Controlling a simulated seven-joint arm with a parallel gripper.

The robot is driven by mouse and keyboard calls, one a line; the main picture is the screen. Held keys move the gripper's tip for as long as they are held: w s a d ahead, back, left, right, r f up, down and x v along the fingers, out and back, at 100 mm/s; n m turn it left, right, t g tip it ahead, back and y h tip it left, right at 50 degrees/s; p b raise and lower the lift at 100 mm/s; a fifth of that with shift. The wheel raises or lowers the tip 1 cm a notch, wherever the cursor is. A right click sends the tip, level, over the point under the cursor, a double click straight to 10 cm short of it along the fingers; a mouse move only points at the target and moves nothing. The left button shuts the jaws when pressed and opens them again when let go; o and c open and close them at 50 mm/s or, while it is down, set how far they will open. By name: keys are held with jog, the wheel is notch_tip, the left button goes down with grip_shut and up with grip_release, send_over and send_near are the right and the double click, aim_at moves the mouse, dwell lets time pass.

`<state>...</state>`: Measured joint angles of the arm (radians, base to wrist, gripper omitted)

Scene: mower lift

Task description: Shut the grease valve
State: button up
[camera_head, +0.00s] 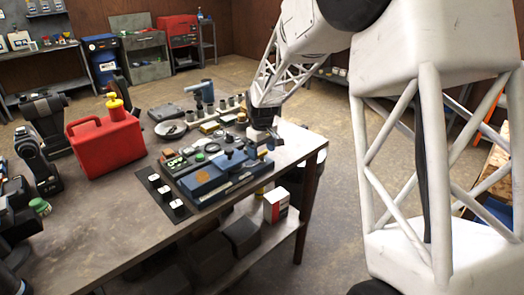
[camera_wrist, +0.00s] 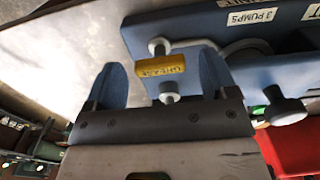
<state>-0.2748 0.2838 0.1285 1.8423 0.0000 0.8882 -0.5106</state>
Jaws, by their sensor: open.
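The grease valve (camera_wrist: 160,65) shows in the wrist view as a yellow bar lettered GREASE, with pale round knobs at both ends. It sits at the edge of the blue mower lift unit (camera_wrist: 195,25). My gripper (camera_wrist: 161,58) is open, with one blue finger on each side of the yellow bar and a gap visible on both sides. In the head view, my gripper (camera_head: 263,137) is low over the right end of the blue unit (camera_head: 213,180). The valve cannot be made out there.
A red-and-white box (camera_head: 275,205) is on the lower shelf.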

jog(key=shift+f, duration=0.1)
jog(key=c, duration=0.9)
jog(key=shift+c, duration=0.2)
